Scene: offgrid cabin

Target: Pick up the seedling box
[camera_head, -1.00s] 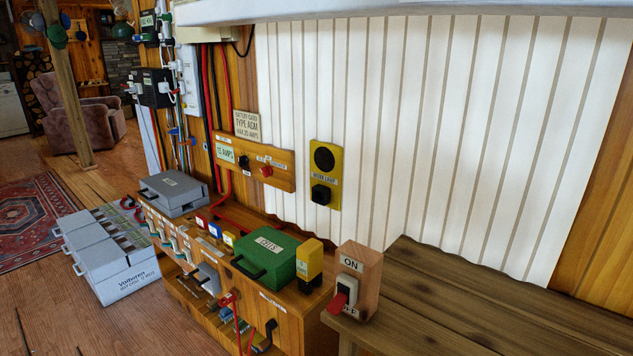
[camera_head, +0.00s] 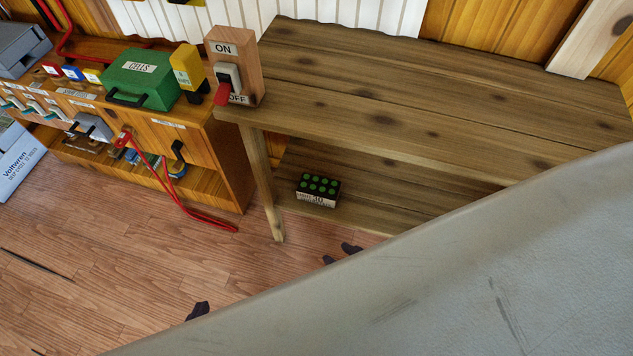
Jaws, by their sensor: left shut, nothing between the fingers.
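The seedling box (camera_head: 318,187) is a small dark box with several round green tops and a pale printed label on its front. It sits on the lower shelf (camera_head: 375,205) of a wooden bench, near the shelf's left end. My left gripper (camera_head: 197,311) shows only as a dark tip over the floor, left of and nearer than the box; it is shut and empty. My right gripper (camera_head: 341,254) shows as two dark fingertips set apart, in front of the shelf and nearer than the box. It looks open and empty. The rest of both grippers is hidden.
The bench top (camera_head: 400,100) overhangs the shelf, and a bench leg (camera_head: 262,180) stands just left of the box. A wooden ON/OFF switch block (camera_head: 240,65) stands on the bench. A red cable (camera_head: 190,215) trails on the floor. A pale grey surface close to the camera blocks the lower right.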

